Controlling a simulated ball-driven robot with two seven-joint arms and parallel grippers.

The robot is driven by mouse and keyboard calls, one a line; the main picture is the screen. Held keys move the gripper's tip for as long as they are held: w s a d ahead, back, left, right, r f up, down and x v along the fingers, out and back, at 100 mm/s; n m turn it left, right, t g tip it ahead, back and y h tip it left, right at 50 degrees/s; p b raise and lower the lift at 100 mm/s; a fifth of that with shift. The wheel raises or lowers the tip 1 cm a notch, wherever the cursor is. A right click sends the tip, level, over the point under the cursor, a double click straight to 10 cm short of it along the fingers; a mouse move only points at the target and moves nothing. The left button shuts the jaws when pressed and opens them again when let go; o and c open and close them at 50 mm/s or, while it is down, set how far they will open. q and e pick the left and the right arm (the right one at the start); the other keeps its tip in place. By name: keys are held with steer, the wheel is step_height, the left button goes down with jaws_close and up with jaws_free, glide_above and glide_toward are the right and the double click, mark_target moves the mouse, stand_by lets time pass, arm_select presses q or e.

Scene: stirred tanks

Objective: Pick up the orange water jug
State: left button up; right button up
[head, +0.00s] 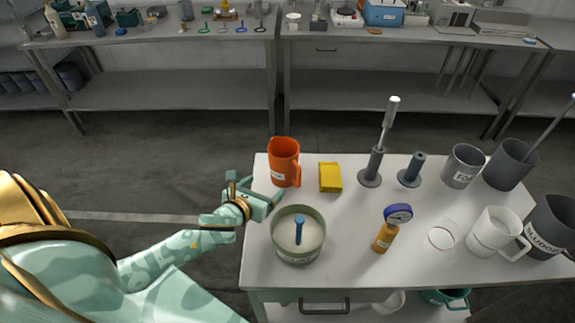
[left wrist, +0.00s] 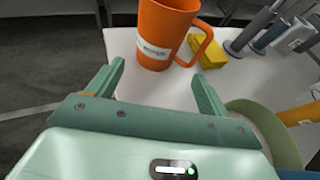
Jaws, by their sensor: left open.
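The orange water jug (head: 283,163) stands upright at the far left corner of the white table, its handle on the right side. It also shows at the top of the left wrist view (left wrist: 163,34), with a white label on its front. My left gripper (head: 257,191) is just short of the jug, at the table's left edge. In the left wrist view its two fingers (left wrist: 158,84) are spread wide and point toward the jug, with nothing between them. My right gripper is not in view.
A yellow box (head: 330,177) stands just right of the jug. A round pot (head: 299,250) with a blue-handled tool is close in front of my left gripper. An orange gauge tool (head: 386,238), grey stands (head: 370,178) and mugs (head: 494,229) fill the right.

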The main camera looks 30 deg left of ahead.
mark_target(278, 174)
arm_select(q)
steer(key=b+x, duration=0.1)
steer(key=x, duration=0.6)
steer(key=shift+f, duration=0.15)
steer(key=shift+w, duration=0.15)
steer(key=b+x, duration=0.2)
steer(key=x, duration=0.3)
steer(key=shift+w+a, duration=0.1)
steer(key=shift+a, duration=0.1)
steer(key=c, duration=0.8)
